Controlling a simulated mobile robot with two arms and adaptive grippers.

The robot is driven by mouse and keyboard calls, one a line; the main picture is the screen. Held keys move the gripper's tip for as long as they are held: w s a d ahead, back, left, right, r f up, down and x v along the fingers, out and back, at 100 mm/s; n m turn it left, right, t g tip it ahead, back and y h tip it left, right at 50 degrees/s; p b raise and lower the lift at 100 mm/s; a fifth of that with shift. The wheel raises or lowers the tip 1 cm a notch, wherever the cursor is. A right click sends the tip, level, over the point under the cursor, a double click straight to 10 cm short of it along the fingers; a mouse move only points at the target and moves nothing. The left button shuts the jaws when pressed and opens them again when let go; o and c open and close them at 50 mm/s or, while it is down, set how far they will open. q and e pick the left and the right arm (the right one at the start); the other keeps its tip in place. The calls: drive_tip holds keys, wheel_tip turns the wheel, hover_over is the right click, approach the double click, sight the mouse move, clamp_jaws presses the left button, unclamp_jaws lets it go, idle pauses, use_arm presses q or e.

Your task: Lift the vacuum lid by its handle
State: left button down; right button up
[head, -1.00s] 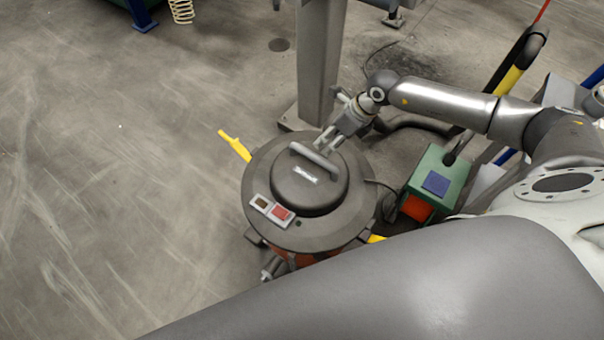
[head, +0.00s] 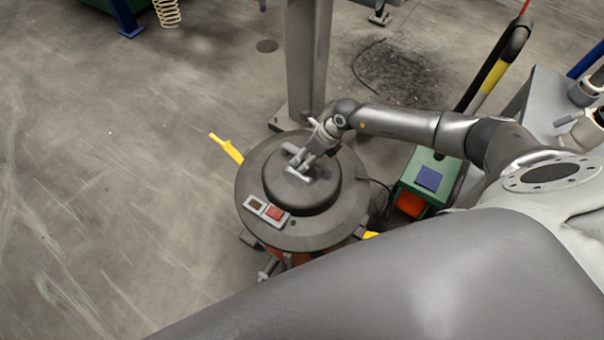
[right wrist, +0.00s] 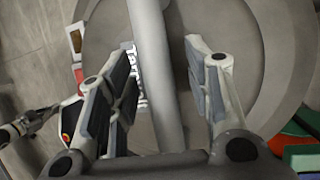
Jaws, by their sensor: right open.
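The vacuum lid (head: 250,205) is a round dark grey disc with a raised dome, seated on the vacuum's orange body. Its bar handle (right wrist: 152,70) runs between the two fingers of my right gripper (right wrist: 165,85) in the right wrist view. The fingers are open, one on each side of the bar, with gaps visible. In the head view my right gripper (head: 299,168) is over the dome and hides much of the handle. A white label on the dome shows partly beside the bar. My left gripper is not in view.
A grey steel post (head: 307,65) stands just behind the vacuum. A green box (head: 428,178) with a blue top patch is to its right. A yellow wand (head: 227,148) sticks out at the left. The floor at the left is clear.

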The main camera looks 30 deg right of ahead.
clamp_jaws()
drive_tip(key=shift+w+r, duration=0.15)
drive_tip(key=shift+w, duration=0.05)
drive_tip(key=shift+r, duration=0.45)
wheel_tip(320, 180, up, 3)
drive_tip(key=shift+s+a+f, duration=0.1)
drive_tip(key=shift+s+f, duration=0.05)
drive_tip(key=shift+f, duration=0.05)
drive_tip(key=s+a+r+p, duration=0.1)
drive_tip(key=s+a+r, duration=0.2)
drive_tip(key=s+r, duration=0.3)
drive_tip(key=s+a+r+p, duration=0.2)
drive_tip(key=s+a+r, duration=0.2)
drive_tip(key=s+r, duration=0.2)
drive_tip(key=shift+r, duration=1.25)
